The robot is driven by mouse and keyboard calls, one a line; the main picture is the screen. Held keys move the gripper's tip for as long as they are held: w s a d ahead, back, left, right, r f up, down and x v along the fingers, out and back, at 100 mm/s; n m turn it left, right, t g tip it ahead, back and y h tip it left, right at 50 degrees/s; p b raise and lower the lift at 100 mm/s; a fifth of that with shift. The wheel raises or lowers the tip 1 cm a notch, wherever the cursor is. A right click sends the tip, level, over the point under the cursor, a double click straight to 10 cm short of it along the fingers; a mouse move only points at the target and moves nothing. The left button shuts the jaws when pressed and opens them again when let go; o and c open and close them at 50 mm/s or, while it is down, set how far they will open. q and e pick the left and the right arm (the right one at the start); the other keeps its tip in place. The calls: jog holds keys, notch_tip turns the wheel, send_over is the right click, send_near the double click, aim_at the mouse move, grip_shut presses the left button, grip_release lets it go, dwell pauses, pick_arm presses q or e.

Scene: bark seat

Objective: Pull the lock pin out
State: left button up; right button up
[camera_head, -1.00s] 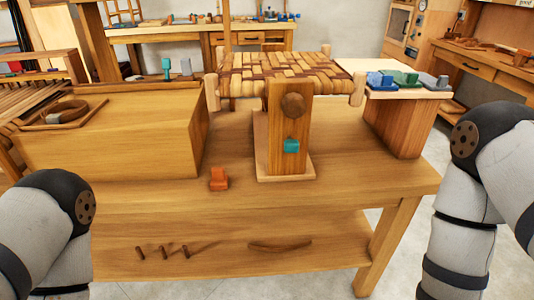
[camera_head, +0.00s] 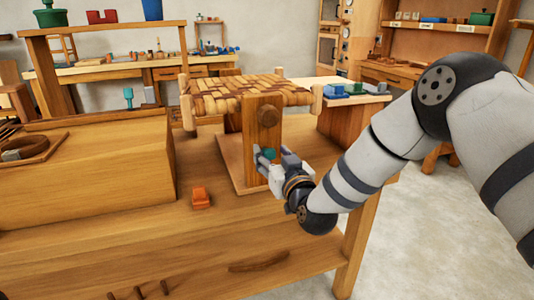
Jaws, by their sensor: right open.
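A teal block (camera_head: 269,153), which looks like the head of the lock pin, sits low on the front of the upright wooden post (camera_head: 262,132), below a round dark wooden knob (camera_head: 269,116). The post stands under a woven bark seat (camera_head: 245,95). My right gripper (camera_head: 267,163) is open at the teal block, with its fingers around or just in front of it. The gripper partly covers the block, and I cannot tell whether they touch. My left gripper is not in view.
A small orange block (camera_head: 201,198) lies on the workbench (camera_head: 225,228), left of my right gripper. A large wooden box (camera_head: 90,170) fills the bench's left side. A side board with blue and green blocks (camera_head: 345,90) stands behind right.

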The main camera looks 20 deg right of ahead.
jog(key=shift+w+a, duration=0.1)
jog(key=shift+w, duration=1.35)
grip_shut()
jog(key=shift+s+r+p, duration=0.2)
jog(key=shift+s+p, duration=0.2)
jog(key=shift+s, duration=0.8)
jog(key=shift+s+f, duration=0.2)
jog(key=shift+s, duration=0.05)
jog(key=shift+f, duration=0.15)
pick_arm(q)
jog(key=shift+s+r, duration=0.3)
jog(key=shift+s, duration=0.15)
pick_arm(e)
grip_release()
jog(key=s, duration=1.2)
jog(key=shift+d, duration=0.3)
